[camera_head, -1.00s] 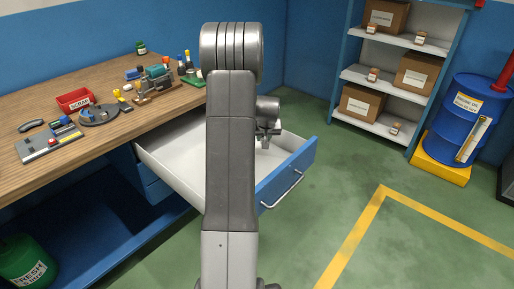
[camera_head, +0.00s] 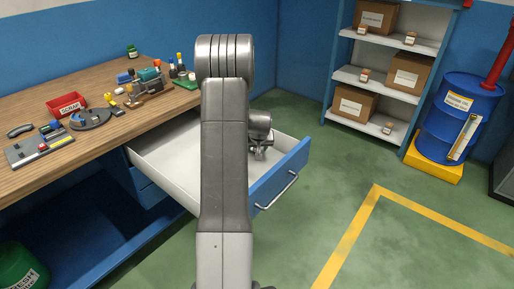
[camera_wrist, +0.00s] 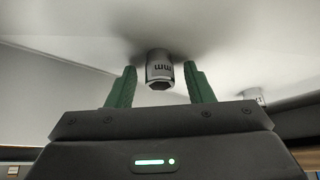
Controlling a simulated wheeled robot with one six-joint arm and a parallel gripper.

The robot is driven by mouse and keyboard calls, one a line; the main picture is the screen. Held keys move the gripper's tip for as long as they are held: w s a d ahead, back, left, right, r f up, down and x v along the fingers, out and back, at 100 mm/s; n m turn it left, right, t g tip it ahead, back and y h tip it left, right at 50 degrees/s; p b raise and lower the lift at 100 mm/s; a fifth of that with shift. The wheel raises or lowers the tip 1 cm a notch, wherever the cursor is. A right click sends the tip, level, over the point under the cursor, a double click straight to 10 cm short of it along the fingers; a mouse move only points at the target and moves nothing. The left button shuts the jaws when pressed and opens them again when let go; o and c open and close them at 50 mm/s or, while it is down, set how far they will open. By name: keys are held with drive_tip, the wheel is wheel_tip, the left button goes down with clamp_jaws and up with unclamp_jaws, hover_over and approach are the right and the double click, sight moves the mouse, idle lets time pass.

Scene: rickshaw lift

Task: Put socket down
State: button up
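A silver metal socket (camera_wrist: 160,68) with dark markings shows in the wrist view, against the white drawer floor. My gripper (camera_wrist: 160,82) has its two green fingers on either side of the socket, with a visible gap on each side, so it is open. In the head view my gripper (camera_head: 258,153) is down inside the open drawer (camera_head: 160,160). The socket cannot be made out there, and my arm hides part of the drawer.
A second small silver piece (camera_wrist: 253,96) lies in the drawer at the right of the wrist view. The wooden workbench (camera_head: 30,185) carries a red bin (camera_head: 67,105), tools and several small parts. The drawer's blue front (camera_head: 290,172) bounds it on the right.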

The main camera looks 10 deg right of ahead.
drive_tip(key=shift+r, duration=0.15)
drive_tip(key=shift+s+r, duration=0.1)
drive_tip(key=shift+r, duration=0.15)
drive_tip(key=v, duration=1.1)
drive_tip(key=shift+s+r+p, duration=0.15)
drive_tip(key=shift+r+p, duration=0.05)
drive_tip(key=shift+p, duration=0.25)
